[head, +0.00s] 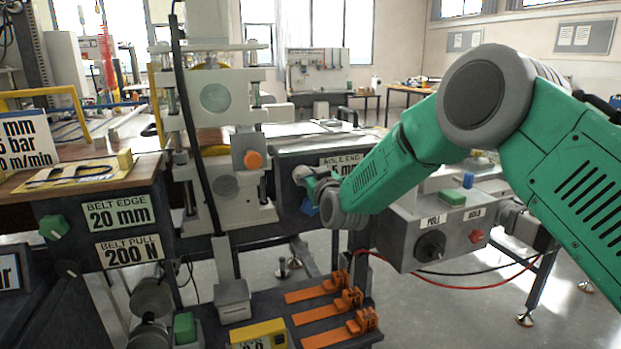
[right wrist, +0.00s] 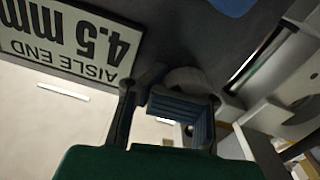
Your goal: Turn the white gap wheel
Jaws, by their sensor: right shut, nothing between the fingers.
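A dark box (head: 297,165) carries a label (head: 341,161) reading "AISLE END" and a figure in mm, partly covered by my right arm. In the right wrist view the label (right wrist: 72,38) is upside down and reads 4.5 mm. A pale rounded shape (right wrist: 188,79) beside it may be the white gap wheel; my gripper partly hides it. I cannot make out the wheel in the head view. My right gripper (head: 308,192) is shut and empty, in front of the box. Whether it touches the pale shape is unclear. My left gripper is out of view.
A grey control box (head: 400,240) with a black knob and red button stands right of my gripper. Orange clamps (head: 335,312) lie on a low shelf.

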